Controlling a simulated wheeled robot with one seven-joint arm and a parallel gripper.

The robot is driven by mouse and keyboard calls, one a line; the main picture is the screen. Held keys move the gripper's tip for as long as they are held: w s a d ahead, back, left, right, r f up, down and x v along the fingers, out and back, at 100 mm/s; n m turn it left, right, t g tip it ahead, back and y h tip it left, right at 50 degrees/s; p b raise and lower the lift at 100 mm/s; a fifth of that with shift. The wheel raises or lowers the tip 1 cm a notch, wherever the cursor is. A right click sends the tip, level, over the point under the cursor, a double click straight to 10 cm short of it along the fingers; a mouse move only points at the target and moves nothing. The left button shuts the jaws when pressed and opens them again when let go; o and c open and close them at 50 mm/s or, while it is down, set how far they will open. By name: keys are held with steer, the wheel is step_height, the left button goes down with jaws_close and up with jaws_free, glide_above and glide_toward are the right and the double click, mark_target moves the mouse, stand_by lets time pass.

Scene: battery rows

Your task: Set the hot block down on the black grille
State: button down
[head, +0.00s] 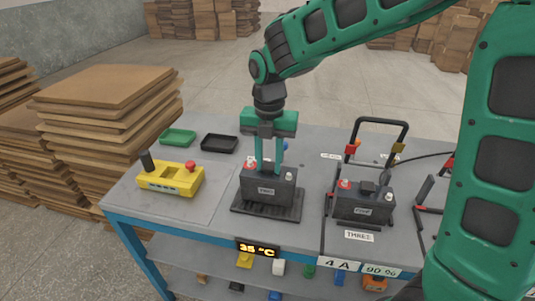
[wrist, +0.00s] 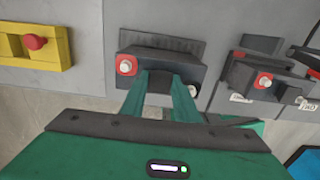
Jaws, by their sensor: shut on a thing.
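A second battery (head: 363,205) stands in a bay to the right, beside a black frame with orange clips. A yellow control box (head: 171,178) with a red button stands left. Green (head: 178,137) and black (head: 220,143) trays lie behind. A display (head: 258,248) reads 35 °C.

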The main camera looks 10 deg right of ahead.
steer(key=shift+f, duration=0.4)
steer(key=c, duration=1.4)
jaws_free()
steer(key=shift+f, duration=0.15)
steer(key=shift+o, duration=0.2)
step_height(320, 180, up, 12)
steer(key=shift+s, duration=0.1)
